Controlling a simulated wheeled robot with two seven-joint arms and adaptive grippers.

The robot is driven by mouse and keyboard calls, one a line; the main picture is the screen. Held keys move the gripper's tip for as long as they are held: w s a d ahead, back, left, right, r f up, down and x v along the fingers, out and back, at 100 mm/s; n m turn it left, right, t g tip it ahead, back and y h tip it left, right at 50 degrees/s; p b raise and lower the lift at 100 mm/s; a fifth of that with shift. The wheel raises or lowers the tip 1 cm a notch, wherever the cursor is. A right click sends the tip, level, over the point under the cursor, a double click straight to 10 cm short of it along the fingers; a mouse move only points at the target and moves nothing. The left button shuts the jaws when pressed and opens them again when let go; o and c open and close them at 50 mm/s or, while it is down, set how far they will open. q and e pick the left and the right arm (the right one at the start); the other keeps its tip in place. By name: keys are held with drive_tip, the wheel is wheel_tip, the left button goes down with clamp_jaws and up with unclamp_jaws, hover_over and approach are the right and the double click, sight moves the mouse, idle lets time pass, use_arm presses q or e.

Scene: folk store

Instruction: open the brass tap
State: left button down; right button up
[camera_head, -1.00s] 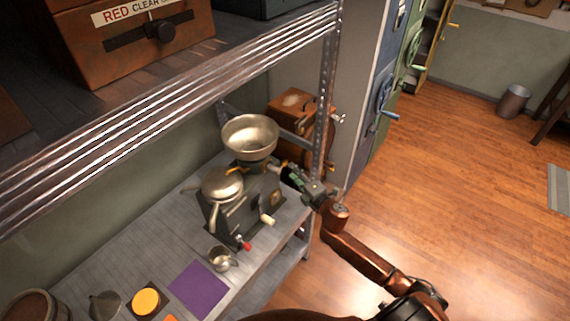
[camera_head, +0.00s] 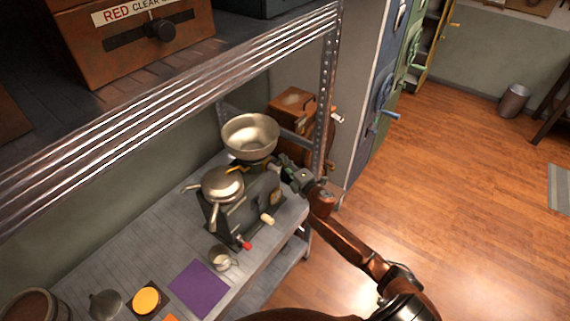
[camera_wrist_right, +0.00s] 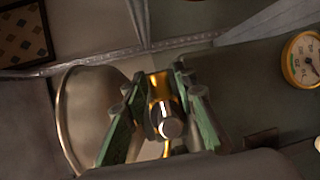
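The brass tap (camera_wrist_right: 160,88) shows in the right wrist view, with a round metal end towards the camera. My right gripper (camera_wrist_right: 157,85) has its green fingers on both sides of it. The gaps are very narrow, and I cannot tell whether the fingers press on the tap. In the head view my right gripper (camera_head: 279,170) is at the right side of the dark bench machine (camera_head: 235,217), just below its large metal bowl (camera_head: 250,134). It largely hides the tap there. My left gripper is not in view.
A metal cup (camera_head: 220,258) and a purple mat (camera_head: 199,287) are on the grey bench in front of the machine. A shelf post (camera_head: 326,110) and a wooden box (camera_head: 292,103) are close behind my gripper. A gauge (camera_wrist_right: 303,60) is at the right in the wrist view.

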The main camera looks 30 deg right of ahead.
clamp_jaws()
drive_tip(key=shift+m+p, duration=0.4)
drive_tip(key=shift+p, duration=0.5)
drive_tip(key=m+g+p, duration=0.1)
drive_tip(key=p, duration=0.2)
drive_tip(key=f+m+y+p, duration=0.1)
drive_tip(key=m+p, duration=0.1)
drive_tip(key=p, duration=0.1)
drive_tip(key=f+m+g+y+p, duration=0.1)
drive_tip(key=p, duration=0.2)
drive_tip(key=shift+s+a+f+m+g, duration=0.1)
drive_tip(key=shift+s+a+m+g, duration=0.05)
drive_tip(key=shift+a+m+g, duration=0.2)
drive_tip(key=shift+s+a+f+m+g+y+p, duration=0.15)
drive_tip(key=shift+a+f+m+g+y+p, duration=0.25)
drive_tip(key=shift+m, duration=0.35)
drive_tip(key=shift+s+a+f+m+g+y+p, duration=0.1)
drive_tip(key=shift+a+f+m+y+p, duration=0.2)
drive_tip(key=shift+m+y, duration=0.4)
drive_tip(key=shift+s+a+f+m+g+y+p, duration=0.2)
drive_tip(key=shift+f+m+y+p, duration=0.25)
drive_tip(key=shift+m, duration=0.35)
drive_tip(key=shift+a, duration=0.1)
drive_tip(key=shift+o, duration=1.6)
unclamp_jaws()
